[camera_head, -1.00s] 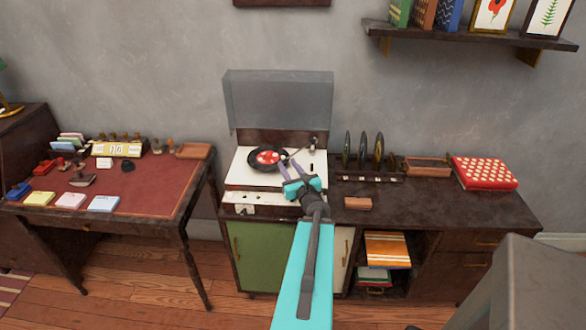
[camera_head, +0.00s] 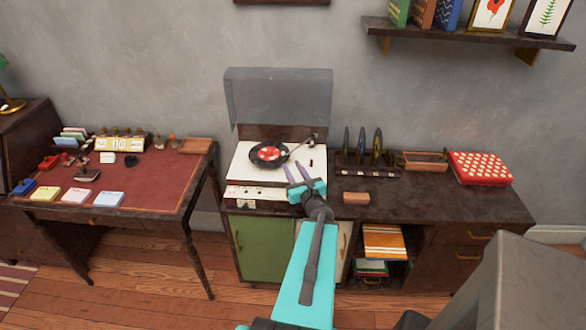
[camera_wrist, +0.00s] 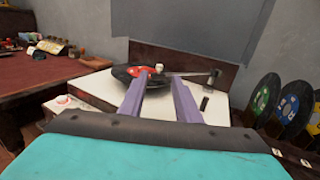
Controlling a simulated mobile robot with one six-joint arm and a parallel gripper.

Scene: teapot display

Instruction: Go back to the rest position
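My gripper (camera_head: 298,173) is over the front right part of the record player (camera_head: 240,168), with its two purple fingers apart and nothing visible between them. In the wrist view, the fingers of my gripper (camera_wrist: 158,88) point toward the record player, also apart. A black record with a red label (camera_head: 269,154) lies on the player's platter, and it also shows in the wrist view (camera_wrist: 124,72). The player's clear grey lid (camera_head: 278,98) stands open. The tonearm (camera_head: 300,146) reaches from the back right toward the record; whether it touches is too small to tell.
A small brown block (camera_head: 356,198) lies on the cabinet top right of my gripper. Behind it stands a rack of upright records (camera_head: 368,171). Further right are a wooden tray (camera_head: 425,167) and a red dotted box (camera_head: 480,168). A desk (camera_head: 150,190) stands at left.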

